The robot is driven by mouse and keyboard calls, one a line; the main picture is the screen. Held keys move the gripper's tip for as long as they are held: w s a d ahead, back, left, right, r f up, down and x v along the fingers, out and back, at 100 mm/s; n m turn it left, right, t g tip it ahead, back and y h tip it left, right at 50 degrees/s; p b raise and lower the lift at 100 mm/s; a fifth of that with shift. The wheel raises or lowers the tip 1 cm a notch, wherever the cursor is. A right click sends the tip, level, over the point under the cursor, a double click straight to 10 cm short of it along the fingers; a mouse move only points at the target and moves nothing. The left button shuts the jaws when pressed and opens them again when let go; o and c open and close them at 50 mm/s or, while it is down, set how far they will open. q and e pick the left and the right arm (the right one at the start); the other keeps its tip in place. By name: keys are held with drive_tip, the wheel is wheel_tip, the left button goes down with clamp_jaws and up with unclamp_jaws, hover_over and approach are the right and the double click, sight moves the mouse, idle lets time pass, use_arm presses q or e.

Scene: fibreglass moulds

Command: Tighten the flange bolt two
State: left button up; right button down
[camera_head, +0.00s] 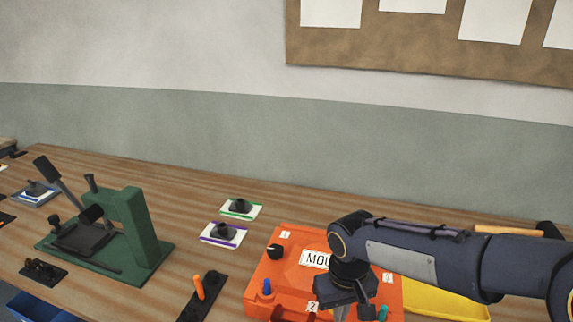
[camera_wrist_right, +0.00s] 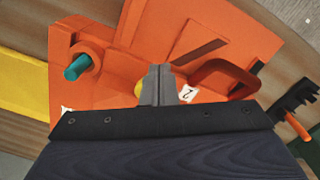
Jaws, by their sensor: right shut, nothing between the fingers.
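The orange mould (camera_head: 290,262) lies on the bench, with a partly hidden white name label on top. A small label reading 2 (camera_head: 312,306) is on its front part and also shows in the wrist view (camera_wrist_right: 187,94). My right gripper (camera_head: 342,310) points down over the mould's front; its fingers (camera_wrist_right: 158,72) are shut and empty beside that label. A yellow round part (camera_wrist_right: 140,90) shows partly behind the fingers; I cannot tell whether they touch it. A blue bolt (camera_head: 267,288) and a teal bolt (camera_head: 382,312) stand at the front corners. My left gripper is out of view.
A black knob (camera_head: 276,252) is on the mould. A yellow tray (camera_head: 445,303) lies to its right. A green press (camera_head: 145,230) stands left. An orange-handled tool (camera_head: 199,288) lies on a black holder. Two labelled cards (camera_head: 222,240) (camera_head: 252,212) with black parts lie behind.

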drive_tip(key=shift+w+a, duration=0.15)
drive_tip(key=shift+a, duration=0.05)
idle(0.5)
drive_tip(key=shift+s+a, duration=0.1)
drive_tip(key=shift+s, duration=0.25)
drive_tip(key=shift+r, duration=0.1)
wheel_tip(320, 180, up, 6)
drive_tip(key=p, duration=0.5)
drive_tip(key=shift+s, duration=0.1)
